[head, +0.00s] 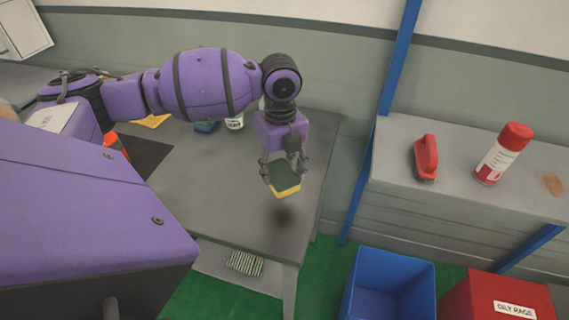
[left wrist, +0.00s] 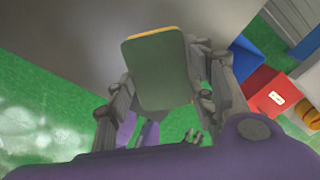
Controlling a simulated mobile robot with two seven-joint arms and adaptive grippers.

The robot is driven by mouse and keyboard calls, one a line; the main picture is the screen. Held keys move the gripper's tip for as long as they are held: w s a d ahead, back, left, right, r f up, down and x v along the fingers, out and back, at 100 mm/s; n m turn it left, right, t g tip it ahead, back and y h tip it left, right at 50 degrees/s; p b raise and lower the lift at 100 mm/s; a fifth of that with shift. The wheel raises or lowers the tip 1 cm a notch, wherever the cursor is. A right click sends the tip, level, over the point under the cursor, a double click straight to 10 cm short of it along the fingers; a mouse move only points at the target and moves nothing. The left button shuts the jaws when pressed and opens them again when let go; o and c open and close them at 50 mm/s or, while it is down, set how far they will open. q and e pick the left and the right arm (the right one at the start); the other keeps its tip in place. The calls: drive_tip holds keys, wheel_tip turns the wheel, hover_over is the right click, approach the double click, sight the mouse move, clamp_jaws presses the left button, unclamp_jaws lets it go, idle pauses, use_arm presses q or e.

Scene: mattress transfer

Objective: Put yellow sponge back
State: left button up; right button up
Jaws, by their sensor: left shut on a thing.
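The yellow sponge (head: 285,184) has a dark green scouring side. My left gripper (head: 283,168) is shut on it and holds it above the grey table (head: 225,185), near its right end. A dark shadow lies on the table below it. In the left wrist view the sponge (left wrist: 160,72) shows its green face between the fingers of the left gripper (left wrist: 165,100), with a thin yellow edge. My right gripper is not in view.
A red brush (head: 426,158) and a red-and-white spray can (head: 503,153) stand on a grey shelf at right. A blue bin (head: 388,288) and a red oily-rags bin (head: 497,297) stand below. A white container (head: 235,122) and a blue item (head: 205,127) are at the table's back.

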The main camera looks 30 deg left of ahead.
use_arm(q)
drive_tip(key=shift+s+f, duration=0.1)
drive_tip(key=shift+f, duration=0.6)
drive_tip(key=b, duration=0.2)
hover_over(281, 200)
wheel_tip(281, 200, down, 4)
drive_tip(key=shift+f, duration=0.55)
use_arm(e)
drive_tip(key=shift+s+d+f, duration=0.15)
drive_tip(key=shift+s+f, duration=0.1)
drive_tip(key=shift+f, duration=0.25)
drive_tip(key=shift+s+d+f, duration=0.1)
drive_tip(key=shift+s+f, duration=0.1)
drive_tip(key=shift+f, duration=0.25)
use_arm(q)
drive_tip(key=shift+f, duration=0.3)
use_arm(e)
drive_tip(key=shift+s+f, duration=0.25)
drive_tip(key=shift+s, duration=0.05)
use_arm(q)
drive_tip(key=shift+f, duration=0.2)
drive_tip(key=o, duration=1.1)
drive_tip(key=shift+r, duration=0.1)
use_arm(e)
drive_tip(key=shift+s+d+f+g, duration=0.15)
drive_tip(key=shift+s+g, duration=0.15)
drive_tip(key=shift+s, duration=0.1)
